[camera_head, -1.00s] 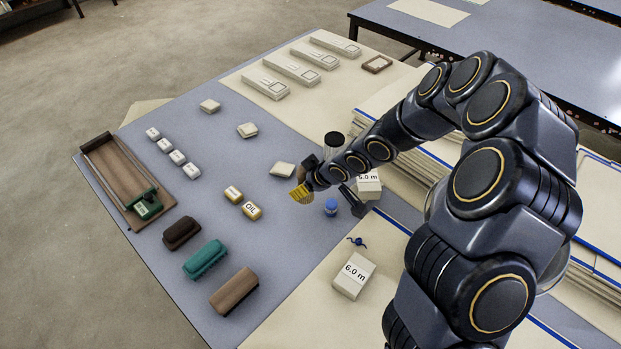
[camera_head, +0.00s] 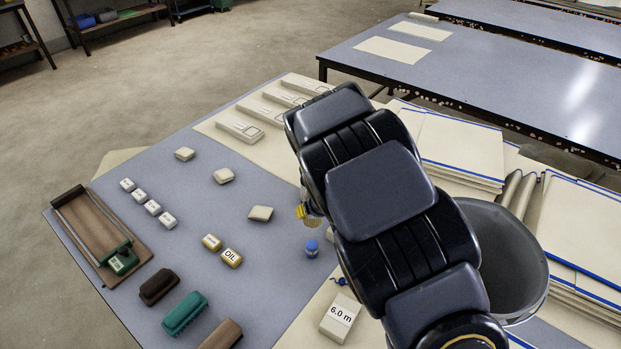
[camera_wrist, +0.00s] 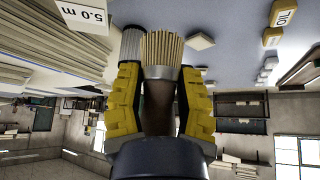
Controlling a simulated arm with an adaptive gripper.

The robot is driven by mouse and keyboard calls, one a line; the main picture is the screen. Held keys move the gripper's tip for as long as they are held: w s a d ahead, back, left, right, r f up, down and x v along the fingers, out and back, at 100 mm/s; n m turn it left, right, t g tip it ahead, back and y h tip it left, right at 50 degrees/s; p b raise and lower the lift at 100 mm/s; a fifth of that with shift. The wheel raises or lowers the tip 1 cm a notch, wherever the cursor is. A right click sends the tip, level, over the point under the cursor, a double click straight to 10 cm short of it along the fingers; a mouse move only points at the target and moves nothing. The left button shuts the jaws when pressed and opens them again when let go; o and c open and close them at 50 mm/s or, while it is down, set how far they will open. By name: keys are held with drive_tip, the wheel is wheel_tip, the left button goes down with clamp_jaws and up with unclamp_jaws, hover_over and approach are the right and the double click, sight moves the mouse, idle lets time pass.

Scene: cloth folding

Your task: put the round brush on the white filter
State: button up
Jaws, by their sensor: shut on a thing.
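My gripper (camera_wrist: 160,85) is shut on the round brush (camera_wrist: 161,48), a tan-bristled brush with a metal band and dark handle, between its yellow fingers. In the head view, only a yellow finger of my gripper (camera_head: 301,211) and a bit of tan beside it show past my arm. In the wrist view, a pale ribbed cylinder (camera_wrist: 131,45) stands behind the brush, left of the bristles; it may be the white filter. Whether the brush touches it I cannot tell. The cylinder is hidden behind my arm in the head view.
An OIL block (camera_head: 231,257) and a pale block (camera_head: 261,213) lie to the left. Stacked pale boards (camera_head: 462,150) lie to the right. The table between the blocks is clear.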

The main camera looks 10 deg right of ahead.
drive_tip(key=shift+w+d+r+m+h, duration=0.4)
drive_tip(key=shift+d+r+m+h, duration=0.15)
drive_tip(key=shift+m, duration=0.35)
wheel_tip(320, 180, up, 10)
drive_tip(key=w+m+g+h, duration=0.25)
drive_tip(key=m+h, duration=0.35)
drive_tip(key=m, duration=0.5)
drive_tip(key=shift+m, duration=0.3)
drive_tip(key=w+f, duration=0.3)
drive_tip(key=w, duration=0.1)
drive_tip(key=w+f, duration=0.3)
drive_tip(key=w, duration=0.1)
drive_tip(key=w+f, duration=0.3)
drive_tip(key=w, duration=0.1)
drive_tip(key=shift+w+d+f, duration=0.25)
drive_tip(key=shift+w+d, duration=0.1)
drive_tip(key=shift+w+f, duration=0.2)
drive_tip(key=shift+f, duration=1.7)
